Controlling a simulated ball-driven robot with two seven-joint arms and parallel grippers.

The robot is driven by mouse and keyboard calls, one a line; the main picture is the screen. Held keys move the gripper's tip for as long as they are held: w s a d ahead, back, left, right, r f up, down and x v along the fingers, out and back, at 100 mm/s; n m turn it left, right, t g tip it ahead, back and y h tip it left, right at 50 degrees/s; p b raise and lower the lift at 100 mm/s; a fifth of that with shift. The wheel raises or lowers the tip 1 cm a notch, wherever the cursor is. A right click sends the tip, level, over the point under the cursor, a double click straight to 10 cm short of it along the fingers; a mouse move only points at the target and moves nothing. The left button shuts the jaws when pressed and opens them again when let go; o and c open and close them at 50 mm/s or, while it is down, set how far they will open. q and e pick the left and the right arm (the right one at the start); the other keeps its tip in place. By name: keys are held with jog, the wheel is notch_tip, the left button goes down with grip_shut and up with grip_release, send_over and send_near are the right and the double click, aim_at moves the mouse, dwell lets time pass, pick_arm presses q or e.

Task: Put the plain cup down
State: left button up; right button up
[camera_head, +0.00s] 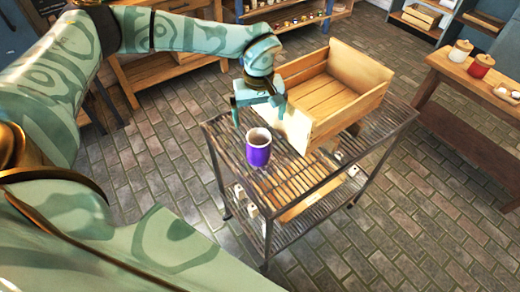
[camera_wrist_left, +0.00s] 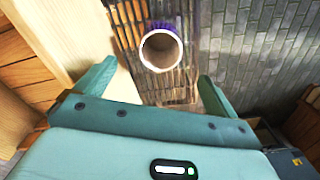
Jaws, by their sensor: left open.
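A plain purple cup (camera_head: 258,148) with a pale inside stands upright on the slatted top of a metal rack (camera_head: 290,185), in front of a wooden crate. In the left wrist view the cup (camera_wrist_left: 161,50) shows from above, beyond the fingertips and between their lines. My left gripper (camera_head: 258,110) is open and empty, just behind and above the cup, close to the crate's end wall. It also shows in the left wrist view (camera_wrist_left: 155,85), with its fingers spread wide. I cannot tell from the views whether a finger touches the crate. My right gripper is not in view.
The wooden crate (camera_head: 345,68) takes up the rack's far part. Small pale objects and a board lie on the rack's lower shelf. A wooden table (camera_head: 470,85) with jars stands at the right. The brick floor around the rack is clear.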

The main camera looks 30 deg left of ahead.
pick_arm(q)
send_near(259, 142)
jog(key=s+d, duration=0.2)
jog(key=s, duration=0.1)
notch_tip(259, 142, down, 6)
jog(key=shift+r+b, duration=0.1)
jog(key=shift+b, duration=0.75)
jog(key=shift+r, duration=0.1)
jog(key=c, duration=1.3)
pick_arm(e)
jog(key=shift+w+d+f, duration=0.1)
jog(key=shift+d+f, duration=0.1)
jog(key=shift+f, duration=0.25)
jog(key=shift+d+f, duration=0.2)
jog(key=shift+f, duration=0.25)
